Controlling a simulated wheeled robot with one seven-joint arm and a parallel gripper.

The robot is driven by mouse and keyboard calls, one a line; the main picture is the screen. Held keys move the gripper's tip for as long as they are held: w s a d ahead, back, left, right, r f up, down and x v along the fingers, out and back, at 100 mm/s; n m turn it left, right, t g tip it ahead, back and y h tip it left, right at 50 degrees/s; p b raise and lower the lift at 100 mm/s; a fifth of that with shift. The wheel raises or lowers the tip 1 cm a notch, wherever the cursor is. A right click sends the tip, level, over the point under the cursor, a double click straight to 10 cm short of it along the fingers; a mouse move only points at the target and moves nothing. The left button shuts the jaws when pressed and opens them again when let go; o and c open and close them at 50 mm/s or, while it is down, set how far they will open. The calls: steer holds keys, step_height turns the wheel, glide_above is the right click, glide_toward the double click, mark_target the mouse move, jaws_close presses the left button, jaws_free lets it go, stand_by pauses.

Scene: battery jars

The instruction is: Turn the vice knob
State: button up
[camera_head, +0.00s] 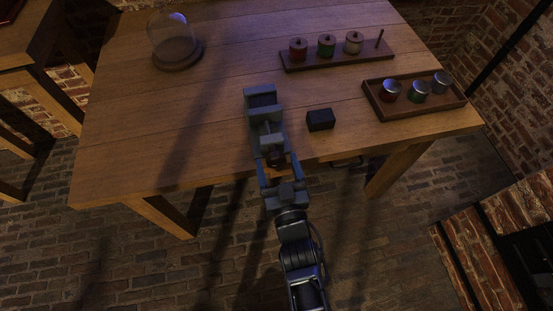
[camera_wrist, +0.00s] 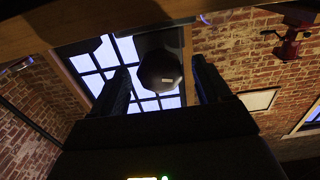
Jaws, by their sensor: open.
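The grey vice (camera_head: 264,115) stands at the front edge of the wooden table in the head view. Its dark round knob (camera_head: 275,157) faces the near side, toward my arm. My gripper (camera_head: 279,166) is open, with one finger on each side of the knob. In the wrist view the knob (camera_wrist: 160,70) shows as a dark, many-sided disc with a small pale mark, between my two fingers. Gaps show between the knob and both fingers there. I cannot tell how deep the knob sits between them.
A black box (camera_head: 320,120) lies on the table (camera_head: 180,110) just right of the vice. A tray (camera_head: 417,112) of jars and a rack (camera_head: 340,61) with several jars stand farther right. A glass dome (camera_head: 171,38) is at the back left. The table's left part is clear.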

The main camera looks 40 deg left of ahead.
steer(key=v, duration=0.6)
stand_by(0.5)
